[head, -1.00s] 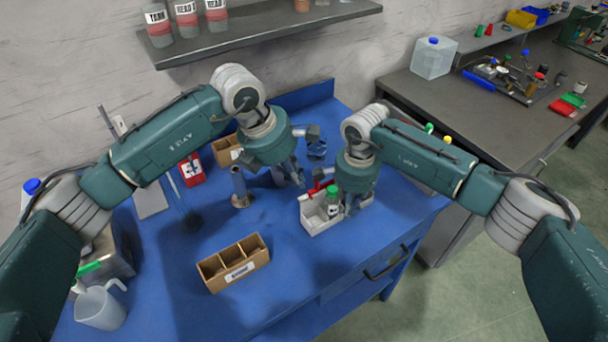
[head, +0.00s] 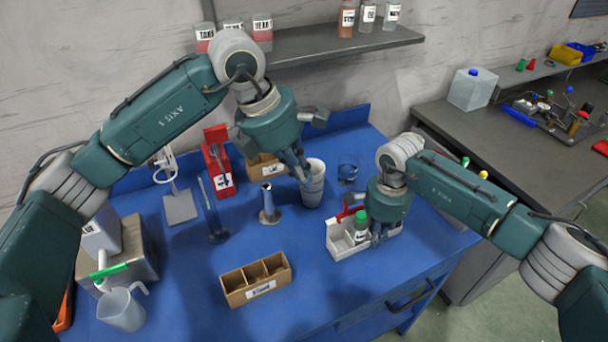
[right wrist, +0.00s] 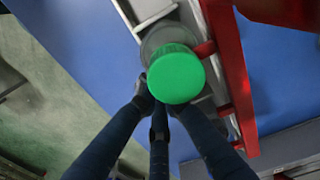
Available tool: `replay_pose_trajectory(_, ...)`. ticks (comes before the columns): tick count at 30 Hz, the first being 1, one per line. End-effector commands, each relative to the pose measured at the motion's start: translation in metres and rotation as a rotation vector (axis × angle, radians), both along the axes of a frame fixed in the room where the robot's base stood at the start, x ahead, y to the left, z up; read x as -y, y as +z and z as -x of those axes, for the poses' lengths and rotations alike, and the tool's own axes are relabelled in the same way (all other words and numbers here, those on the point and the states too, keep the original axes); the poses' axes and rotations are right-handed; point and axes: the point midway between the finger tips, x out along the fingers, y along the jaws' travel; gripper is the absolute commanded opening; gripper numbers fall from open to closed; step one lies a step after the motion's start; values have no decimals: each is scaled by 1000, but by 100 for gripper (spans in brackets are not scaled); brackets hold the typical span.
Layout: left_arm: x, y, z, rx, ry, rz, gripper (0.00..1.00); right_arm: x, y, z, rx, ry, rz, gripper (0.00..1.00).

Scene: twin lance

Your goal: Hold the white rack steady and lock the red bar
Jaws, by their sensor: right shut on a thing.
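The white rack (head: 345,252) stands at the right front of the blue table. It holds a bottle with a green cap (head: 361,216), which also shows in the right wrist view (right wrist: 175,75). The red bar (head: 347,213) is at the rack's back side; in the right wrist view the red bar (right wrist: 232,75) runs beside the bottle. My right gripper (head: 378,238) is down at the rack's front side, shut on its wall; the bottle partly hides the grip. My left gripper (head: 303,176) is in the air left of the rack, apart from it; its finger opening is unclear.
A metal stand (head: 269,212) and a brown divided box (head: 238,292) are to the left. A red box (head: 216,165) stands at the back. The table front between brown box and rack is clear.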

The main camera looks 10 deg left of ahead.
Motion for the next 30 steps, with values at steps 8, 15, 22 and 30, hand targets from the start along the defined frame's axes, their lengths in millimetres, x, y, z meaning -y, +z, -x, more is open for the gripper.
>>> replay_pose_trajectory(8, 0, 0, 0, 0, 0, 0, 0, 0, 0, 0, 1, 0, -1, 29)
replay_pose_trajectory(15, 0, 0, 0, 0, 0, 0, 0, 0, 2, 0, 1, 0, -1, 29)
replay_pose_trajectory(22, 0, 0, 0, 0, 0, 0, 0, 0, 33, -2, 6, 1, 0, 29)
replay_pose_trajectory(30, 0, 0, 0, 0, 0, 0, 0, 0, 90, -1, 4, 0, 0, 29)
